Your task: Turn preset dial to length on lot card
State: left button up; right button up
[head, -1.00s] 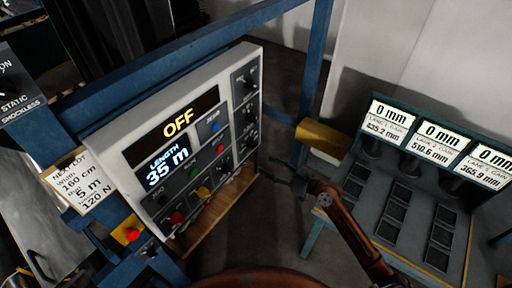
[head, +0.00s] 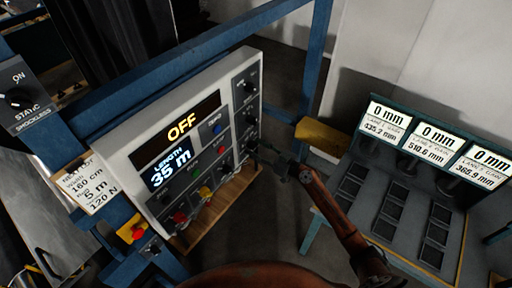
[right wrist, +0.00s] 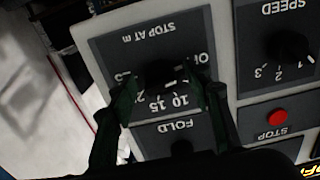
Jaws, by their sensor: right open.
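The lot card (head: 93,187) hangs left of the control panel (head: 128,152). It reads width 160 cm, a length ending in 5 m, and 120 N; any digit before the 5 is not legible. The panel display (head: 172,165) shows OFF and LENGTH 35 m. The preset dial (right wrist: 160,72), a black knob marked STOP AT m, shows upside down in the right wrist view, with 10 and 15 legible by it. My right gripper (right wrist: 165,88) is open, its fingers on either side of the dial; contact is unclear. In the head view the right gripper (head: 262,154) is at the panel's right edge.
A speed dial (right wrist: 286,45), a red stop button (right wrist: 278,116) and a fold dial (right wrist: 181,148) surround the preset dial. A blue frame post (head: 318,70) and yellow box (head: 320,135) stand right of the panel. A bench with gain displays (head: 435,140) is further right.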

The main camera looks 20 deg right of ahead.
jog(key=shift+c, duration=0.7)
jog(key=c, duration=1)
jog(key=shift+m, duration=0.3)
jog(key=m+b, duration=0.1)
jog(key=m, duration=0.2)
jog(key=shift+m+b, duration=0.35)
jog(key=shift+m, duration=1.65)
jog(key=o, duration=1.1)
